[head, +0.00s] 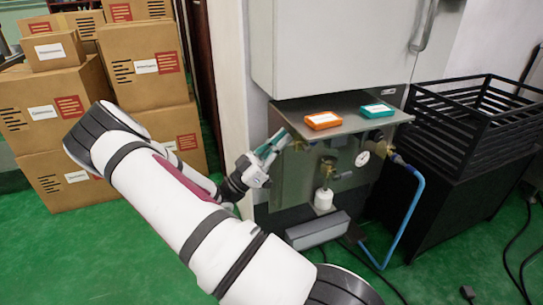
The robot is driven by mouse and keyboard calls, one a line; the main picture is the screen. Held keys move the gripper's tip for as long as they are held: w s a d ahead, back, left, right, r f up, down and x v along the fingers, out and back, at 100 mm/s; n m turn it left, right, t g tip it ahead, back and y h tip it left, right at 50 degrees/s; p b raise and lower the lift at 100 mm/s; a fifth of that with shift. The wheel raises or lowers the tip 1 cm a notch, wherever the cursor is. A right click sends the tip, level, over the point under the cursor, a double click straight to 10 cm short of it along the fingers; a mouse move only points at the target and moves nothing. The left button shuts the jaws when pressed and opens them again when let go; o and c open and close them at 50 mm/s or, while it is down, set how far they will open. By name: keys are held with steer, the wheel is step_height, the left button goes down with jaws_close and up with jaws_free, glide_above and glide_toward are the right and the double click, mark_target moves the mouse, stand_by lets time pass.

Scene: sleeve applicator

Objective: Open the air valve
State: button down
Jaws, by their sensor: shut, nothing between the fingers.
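A grey metal panel (345,178) on the machine carries brass fittings, a round white pressure gauge (362,158) and a white filter cup (323,198). One brass fitting (328,165) sits above the cup. Another brass fitting (398,159) at the panel's right side joins a blue air hose (415,200). I cannot tell for sure which fitting is the air valve, or its handle's position. My gripper (284,138) is shut and empty at the panel's upper left edge, just below the shelf. Its fingertips hide part of that corner; contact cannot be told.
The shelf (365,119) above the panel holds an orange box (323,120) and a teal box (377,110). A black slatted crate (480,125) stands at the right. Cardboard boxes (143,60) are stacked at the left. Cables lie on the green floor.

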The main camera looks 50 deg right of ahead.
steer(key=s+d+b, duration=0.1)
steer(key=d, duration=0.1)
steer(key=s+d+b, duration=0.1)
steer(key=d, duration=0.1)
steer(key=shift+s, duration=0.2)
steer(key=shift+s+d+f, duration=0.2)
steer(key=shift+s+d, duration=0.05)
steer(key=shift+d, duration=0.15)
steer(key=shift+r, duration=0.1)
steer(key=shift+s+d+t+y+p, duration=0.1)
steer(key=shift+t+y+p, duration=0.35)
steer(key=shift+y, duration=0.15)
